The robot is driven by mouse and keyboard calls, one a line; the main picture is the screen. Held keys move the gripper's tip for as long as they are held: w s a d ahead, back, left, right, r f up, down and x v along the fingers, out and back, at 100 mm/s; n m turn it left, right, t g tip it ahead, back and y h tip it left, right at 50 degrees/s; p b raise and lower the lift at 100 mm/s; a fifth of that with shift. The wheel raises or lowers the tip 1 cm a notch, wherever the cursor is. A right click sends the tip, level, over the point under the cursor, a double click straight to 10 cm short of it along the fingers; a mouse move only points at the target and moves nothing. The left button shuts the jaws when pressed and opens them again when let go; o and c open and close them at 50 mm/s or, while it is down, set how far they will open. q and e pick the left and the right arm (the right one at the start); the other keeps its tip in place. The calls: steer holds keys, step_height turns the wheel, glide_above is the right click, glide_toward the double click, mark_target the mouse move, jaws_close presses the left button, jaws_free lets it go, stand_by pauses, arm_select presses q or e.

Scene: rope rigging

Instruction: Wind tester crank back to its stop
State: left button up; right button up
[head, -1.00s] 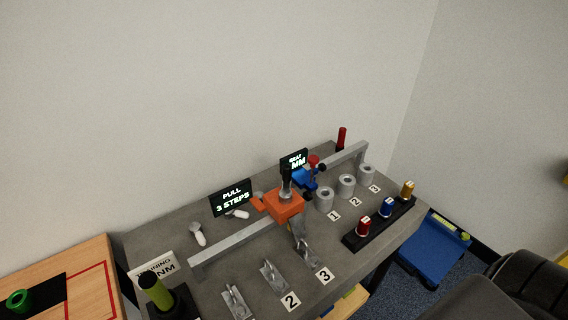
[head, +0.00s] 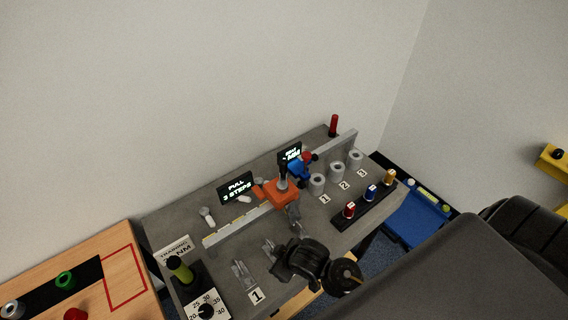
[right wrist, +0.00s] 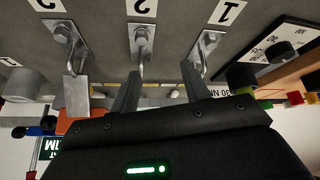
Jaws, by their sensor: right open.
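In the head view an orange block (head: 281,193) sits on the long grey rail, with a dark upright post (head: 283,172) on top. A blue unit (head: 299,171) with a red knob (head: 307,157) sits farther right along the rail. I cannot tell for certain which part is the tester crank. A display reading PULL 3 STEPS (head: 236,187) stands behind the rail. My right gripper (head: 278,250) is over the bench front, short of the orange block. In the right wrist view its open fingers (right wrist: 160,92) flank the hook of fixture 2 (right wrist: 140,52), with no clear contact. My left gripper is out of view.
The grey bench (head: 160,217) carries fixture 1 (head: 242,274), a green-handled tool (head: 180,269) and a dial plate (head: 207,309). Grey cylinders (head: 336,171) and a black rack of coloured spools (head: 370,193) stand right. A wooden table (head: 132,311) is at left.

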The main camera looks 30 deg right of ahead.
steer(key=w+a+r+n+g+y+p, duration=0.15)
steer(key=w+a+r+n+y, duration=0.5)
steer(key=w+a+n, duration=0.75)
steer(key=w+d+r+n+h, duration=0.1)
steer(key=w+d+r+g+h, duration=0.1)
steer(key=d, duration=0.1)
steer(key=shift+w+r+n+h+p, duration=0.15)
steer(key=shift+n+h+p, duration=0.15)
steer(key=shift+n, duration=0.1)
steer(key=w+d+r+n+g+h, duration=0.1)
steer(key=w+d+r+g+h, duration=0.2)
steer(key=d, duration=0.6)
step_height(320, 180, up, 10)
steer(key=f+m+h+p, duration=0.1)
steer(key=m+h, duration=0.1)
steer(key=h, duration=0.1)
glide_above(283, 160)
steer(key=shift+r, duration=0.25)
step_height(283, 160, down, 11)
steer(key=b, duration=0.6)
steer(key=shift+r, duration=0.1)
